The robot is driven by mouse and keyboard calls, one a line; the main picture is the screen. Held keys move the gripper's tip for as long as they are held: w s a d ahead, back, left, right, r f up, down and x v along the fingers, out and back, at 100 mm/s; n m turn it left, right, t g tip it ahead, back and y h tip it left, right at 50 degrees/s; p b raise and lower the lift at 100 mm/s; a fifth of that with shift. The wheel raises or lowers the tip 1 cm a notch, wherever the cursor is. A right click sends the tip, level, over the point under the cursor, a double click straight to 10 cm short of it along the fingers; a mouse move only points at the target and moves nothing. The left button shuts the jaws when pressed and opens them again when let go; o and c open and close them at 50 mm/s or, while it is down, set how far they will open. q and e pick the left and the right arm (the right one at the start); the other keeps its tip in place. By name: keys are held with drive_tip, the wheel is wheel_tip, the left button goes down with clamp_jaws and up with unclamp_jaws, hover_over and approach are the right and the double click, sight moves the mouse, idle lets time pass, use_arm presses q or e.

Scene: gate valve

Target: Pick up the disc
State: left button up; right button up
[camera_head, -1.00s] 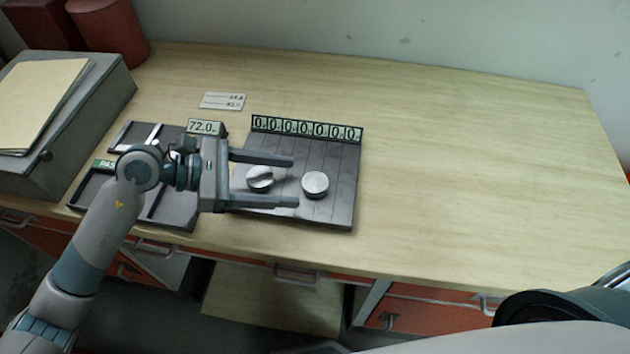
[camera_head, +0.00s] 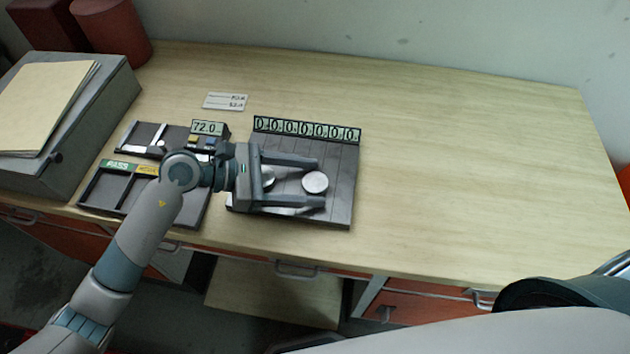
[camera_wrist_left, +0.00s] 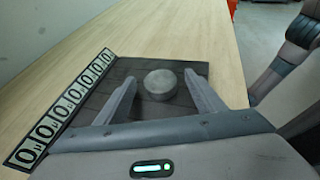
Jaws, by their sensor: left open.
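A round silver disc (camera_head: 315,182) lies on the dark slatted board (camera_head: 338,210). A second silver disc (camera_head: 268,177) lies to its left on the same board, partly hidden by my left gripper. My left gripper (camera_head: 318,184) is open over the board, its fingers pointing right with the right-hand disc between their tips. In the left wrist view one disc (camera_wrist_left: 160,84) shows between and just beyond the open fingers (camera_wrist_left: 164,92); nothing is held. Whether the fingers are level with the disc is unclear. My right gripper is not in view.
A row of zero counters (camera_head: 306,129) borders the board's back edge. A divided dark tray (camera_head: 120,194) and a scale reading 72.0 (camera_head: 208,127) stand left. A grey box (camera_head: 100,105) with folders is farther left. The table's right side is clear.

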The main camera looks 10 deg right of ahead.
sight(305, 183)
use_arm(q)
drive_tip(key=c, duration=1.4)
drive_tip(key=shift+r, duration=0.2)
drive_tip(key=shift+r+b, duration=0.45)
drive_tip(key=shift+r, duration=0.1)
wheel_tip(305, 183, up, 2)
drive_tip(key=shift+r+b, duration=0.15)
drive_tip(key=shift+b, duration=0.5)
drive_tip(key=shift+s+d+r+b, duration=0.65)
drive_tip(key=shift+d+r, duration=0.6)
drive_tip(key=shift+d, duration=0.6)
drive_tip(key=shift+s+d+r+b, duration=0.65)
drive_tip(key=shift+d+r, duration=0.55)
drive_tip(key=shift+d, duration=0.65)
drive_tip(key=shift+s+d+r+b, duration=0.6)
drive_tip(key=shift+d+r, duration=0.65)
drive_tip(key=shift+d, duration=0.6)
